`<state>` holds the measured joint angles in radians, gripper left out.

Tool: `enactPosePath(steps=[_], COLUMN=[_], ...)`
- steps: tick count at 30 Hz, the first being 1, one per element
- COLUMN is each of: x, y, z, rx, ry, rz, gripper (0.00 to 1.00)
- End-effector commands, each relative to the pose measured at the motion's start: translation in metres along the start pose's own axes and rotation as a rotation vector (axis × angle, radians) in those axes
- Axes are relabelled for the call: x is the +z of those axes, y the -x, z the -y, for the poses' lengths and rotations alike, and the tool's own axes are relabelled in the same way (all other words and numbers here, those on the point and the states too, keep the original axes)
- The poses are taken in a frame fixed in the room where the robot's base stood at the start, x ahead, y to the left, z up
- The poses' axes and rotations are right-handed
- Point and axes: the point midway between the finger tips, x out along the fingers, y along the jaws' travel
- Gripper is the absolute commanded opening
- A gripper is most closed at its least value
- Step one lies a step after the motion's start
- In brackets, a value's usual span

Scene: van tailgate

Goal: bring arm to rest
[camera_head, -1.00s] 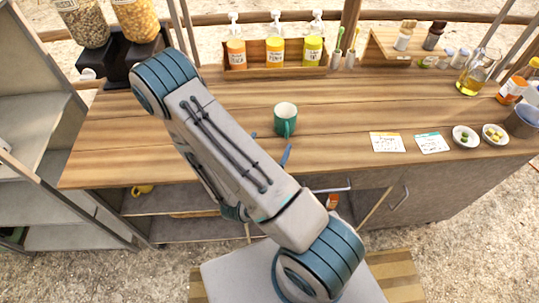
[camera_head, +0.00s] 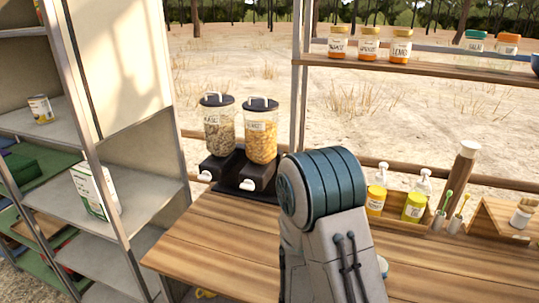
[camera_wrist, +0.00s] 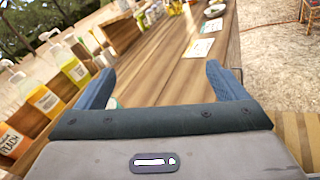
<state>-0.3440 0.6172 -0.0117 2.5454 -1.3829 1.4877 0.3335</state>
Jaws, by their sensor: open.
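My gripper (camera_wrist: 161,86) shows in the wrist view with its two blue fingers spread wide apart and nothing between them. It is above the wooden counter (camera_wrist: 160,65), pointing along its length. A sliver of a green thing, perhaps the mug, shows beside the left finger, mostly hidden. In the head view my arm rises in front of the counter (camera_head: 200,240), and its bent upper joint hides part of the worktop. My gripper is out of sight there.
Two dispensers (camera_head: 219,135) (camera_head: 261,140) stand at the counter's back left. A metal shelf unit (camera_head: 150,180) is on the left. Pump bottles (camera_head: 376,195) line the back; they also show left of my gripper in the wrist view (camera_wrist: 43,98). Two cards (camera_wrist: 199,48) (camera_wrist: 212,27) lie ahead.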

Motion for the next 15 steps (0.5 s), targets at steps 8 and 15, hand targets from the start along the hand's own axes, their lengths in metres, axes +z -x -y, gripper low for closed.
enactPosePath(steps=[8, 15], x=[0.044, 0.061], y=[0.003, 0.028], z=[0.039, 0.060], rx=[-0.411, -0.720], ry=[-0.268, -0.523], rz=[-0.119, -0.301], gripper=[0.92, 0.92])
